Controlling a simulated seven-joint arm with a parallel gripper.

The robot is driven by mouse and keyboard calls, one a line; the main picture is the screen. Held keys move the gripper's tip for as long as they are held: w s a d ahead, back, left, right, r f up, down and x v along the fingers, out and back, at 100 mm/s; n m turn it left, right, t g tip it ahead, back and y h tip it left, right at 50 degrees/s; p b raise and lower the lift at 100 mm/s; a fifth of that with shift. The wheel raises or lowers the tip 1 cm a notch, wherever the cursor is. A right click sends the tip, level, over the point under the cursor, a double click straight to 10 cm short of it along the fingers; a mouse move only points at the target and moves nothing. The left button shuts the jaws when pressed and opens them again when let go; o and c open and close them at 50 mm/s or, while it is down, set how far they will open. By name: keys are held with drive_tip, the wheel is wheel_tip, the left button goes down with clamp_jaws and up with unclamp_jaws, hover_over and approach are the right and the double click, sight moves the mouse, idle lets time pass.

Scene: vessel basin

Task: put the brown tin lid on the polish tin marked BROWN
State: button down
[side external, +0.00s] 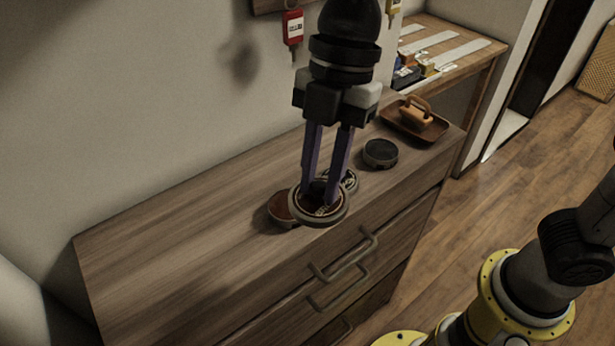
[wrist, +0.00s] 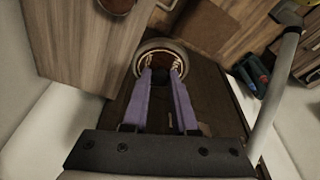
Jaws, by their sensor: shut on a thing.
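My gripper (side external: 320,194), with two purple fingers, is shut on a round lid (side external: 325,217) with a brown centre and a pale lettered ring. The lid looks held above the dresser top, roughly level. A tin with brown contents also shows at the top edge of the wrist view (wrist: 117,4). I cannot read a BROWN mark.
A second round lettered piece (side external: 350,179) lies behind the held lid, partly hidden. A dark round tin (side external: 380,152) stands farther right. A brown tray (side external: 437,130) with a wooden-handled brush (side external: 415,113) is at the dresser's right end. The dresser's left top (side external: 180,245) is clear.

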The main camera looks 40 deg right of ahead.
drive_tip(key=w+d+f+n+g, duration=0.15)
drive_tip(key=w+f+n, duration=0.3)
drive_tip(key=w, duration=0.55)
drive_tip(key=shift+t+h, duration=0.25)
drive_tip(key=shift+h, duration=0.05)
drive_tip(key=shift+d+f, duration=0.15)
drive_tip(key=shift+f, duration=3.05)
drive_tip(key=shift+f, duration=0.15)
drive_tip(key=c, duration=0.6)
unclamp_jaws()
drive_tip(key=shift+o, duration=0.2)
drive_tip(key=o, duration=0.4)
